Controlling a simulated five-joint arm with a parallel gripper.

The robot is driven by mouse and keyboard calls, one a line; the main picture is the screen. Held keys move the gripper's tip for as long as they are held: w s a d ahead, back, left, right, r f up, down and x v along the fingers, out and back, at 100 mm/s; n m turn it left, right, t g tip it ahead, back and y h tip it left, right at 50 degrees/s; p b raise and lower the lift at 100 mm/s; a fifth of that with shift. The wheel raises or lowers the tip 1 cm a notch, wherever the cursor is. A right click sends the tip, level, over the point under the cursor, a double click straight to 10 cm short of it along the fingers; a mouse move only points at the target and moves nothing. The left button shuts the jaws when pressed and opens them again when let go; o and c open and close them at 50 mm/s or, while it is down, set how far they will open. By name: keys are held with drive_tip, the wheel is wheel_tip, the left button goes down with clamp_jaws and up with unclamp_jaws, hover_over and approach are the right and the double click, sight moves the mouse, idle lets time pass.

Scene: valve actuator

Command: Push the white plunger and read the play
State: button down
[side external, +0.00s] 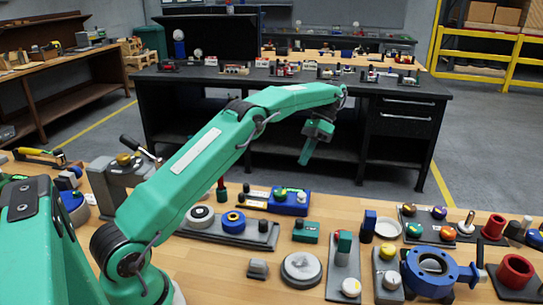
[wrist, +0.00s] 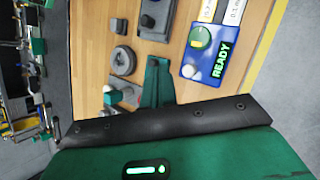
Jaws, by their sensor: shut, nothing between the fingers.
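My gripper (side external: 305,160) is shut and empty, pointing down and held high above the bench, touching nothing. In the wrist view its green fingers (wrist: 157,64) lie together over the wood. Several white round parts show, and I cannot tell for certain which is the plunger. One white knob (side external: 351,287) sits on a grey plate with a green block at the front. Another white knob (side external: 391,280) is on the plate beside it. The blue box (side external: 290,203) carries a green-yellow knob and a small white button; in the wrist view its display (wrist: 222,58) reads READY.
A blue valve body (side external: 430,270) and red cylinders (side external: 515,271) crowd the front right. A grey round disc (side external: 301,269) lies at the front middle. A grey plate with ring-shaped parts (side external: 228,229) lies left of centre. Bare wood shows between the fixtures.

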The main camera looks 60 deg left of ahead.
approach(300, 196)
drive_tip(key=shift+s+r+x, duration=0.15)
drive_tip(key=shift+s+x, duration=0.05)
drive_tip(key=shift+x, duration=0.7)
drive_tip(key=shift+s+r+x, duration=0.1)
drive_tip(key=shift+s+x, duration=0.05)
drive_tip(key=shift+x, duration=0.75)
drive_tip(key=shift+s+r+x, duration=0.15)
drive_tip(key=shift+s+x, duration=0.05)
drive_tip(key=shift+x, duration=0.75)
drive_tip(key=shift+w, duration=0.1)
drive_tip(key=shift+d+f, duration=0.15)
drive_tip(key=shift+f, duration=0.85)
idle(1.2)
drive_tip(key=shift+r, duration=1)
drive_tip(key=shift+r, duration=0.1)
drive_tip(key=shift+r, duration=2.4)
